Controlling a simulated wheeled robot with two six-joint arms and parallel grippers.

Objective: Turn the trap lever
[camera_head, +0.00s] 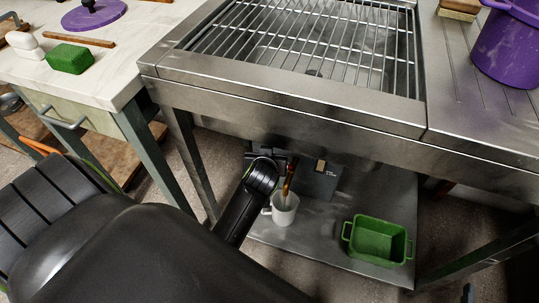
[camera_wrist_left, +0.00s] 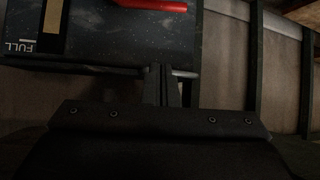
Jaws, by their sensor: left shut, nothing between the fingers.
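The trap is a dark speckled box (camera_head: 318,181) under the steel sink, with a tan strip on its face. It fills the upper left of the left wrist view (camera_wrist_left: 105,50), where the strip and "FULL" lettering show. The red lever (camera_wrist_left: 152,5) is cut by that view's top edge. In the head view a red-orange bar (camera_head: 289,179) above the mug seems to be this lever. My left gripper (camera_wrist_left: 161,70) is shut and empty, beside the box edge and apart from the lever in that view. In the head view my wrist hides its fingertips.
A white mug (camera_head: 283,208) and a green tub (camera_head: 378,240) stand on the lower shelf (camera_head: 310,240). The sink's front edge (camera_head: 285,105) is above my left arm, and a table leg (camera_head: 192,155) is to its left. Bare shelf lies between mug and tub.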

